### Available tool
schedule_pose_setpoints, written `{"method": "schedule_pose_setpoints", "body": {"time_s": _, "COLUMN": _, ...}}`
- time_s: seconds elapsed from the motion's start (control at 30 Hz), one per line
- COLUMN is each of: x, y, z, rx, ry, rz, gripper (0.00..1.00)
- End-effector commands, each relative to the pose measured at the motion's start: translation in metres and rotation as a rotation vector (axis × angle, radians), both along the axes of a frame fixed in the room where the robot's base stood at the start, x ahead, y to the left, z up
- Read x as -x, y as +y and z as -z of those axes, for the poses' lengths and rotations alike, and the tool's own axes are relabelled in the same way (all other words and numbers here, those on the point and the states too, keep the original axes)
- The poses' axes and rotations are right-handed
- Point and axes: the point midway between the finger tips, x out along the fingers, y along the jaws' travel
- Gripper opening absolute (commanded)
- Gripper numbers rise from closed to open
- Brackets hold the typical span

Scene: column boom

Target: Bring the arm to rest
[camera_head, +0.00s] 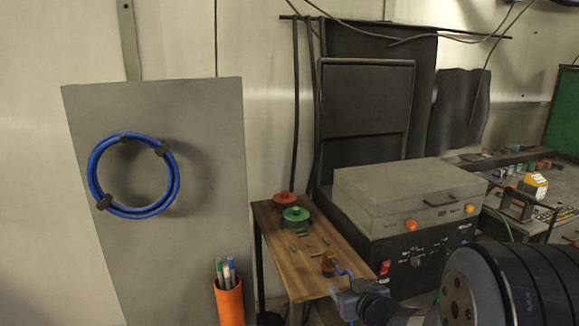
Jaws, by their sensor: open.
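My arm comes in from the lower right, with a large dark ribbed link close to the camera. My gripper (341,279) shows small at its far end, by the right front edge of the wooden table (271,231). Its fingers are apart, and I see nothing held between them. Part of the gripper is hidden behind my own arm. A small amber-brown object (328,263) stands on the table just left of the fingers; I cannot tell whether they touch it.
A red spool (284,199), a green spool (296,218) and small metal pieces lie on the table. A grey-lidded machine (405,190) stands right of it. At left is a grey panel (200,240) with a blue hose coil (133,212) and orange pen holder (229,304).

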Motion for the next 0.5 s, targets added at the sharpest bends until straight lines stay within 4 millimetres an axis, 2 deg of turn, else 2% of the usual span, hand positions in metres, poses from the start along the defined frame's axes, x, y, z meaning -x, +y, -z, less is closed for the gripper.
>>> {"method": "schedule_pose_setpoints", "body": {"time_s": 0.03, "x": 0.001, "y": 0.002, "z": 0.014, "rx": -0.002, "ry": 0.002, "rz": 0.002, "gripper": 0.5}}
{"method": "schedule_pose_setpoints", "body": {"time_s": 0.5, "x": 0.012, "y": 0.008, "z": 0.087, "rx": -0.009, "ry": 0.001, "rz": 0.051, "gripper": 0.5}}
